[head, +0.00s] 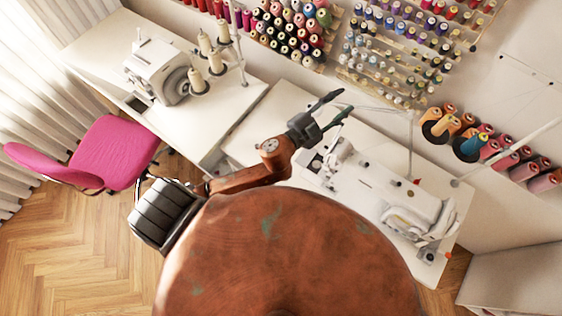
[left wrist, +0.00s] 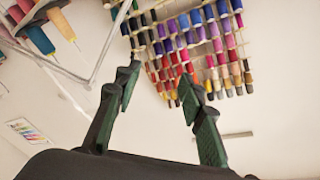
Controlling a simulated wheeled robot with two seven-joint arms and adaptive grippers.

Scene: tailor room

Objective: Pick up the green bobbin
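My left gripper (head: 337,104) is open and empty, raised above the white table and pointing at the thread racks on the wall. In the left wrist view its two dark green fingers (left wrist: 158,84) stand wide apart with nothing between them. A dark teal cone (head: 467,149) with a yellow tip hangs on the wall at the right, well apart from the gripper; a teal cone (left wrist: 39,39) also shows at the upper left of the left wrist view. I cannot tell which thread is the green bobbin. My right gripper is not in view.
White sewing machines (head: 415,212) and (head: 160,72) stand on the tables. Spool racks (head: 290,30) and (head: 405,50) hang on the wall, with orange and red cones (head: 505,160) at the right. A pink chair (head: 115,150) stands left. A thin thread stand (head: 411,145) rises near the gripper.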

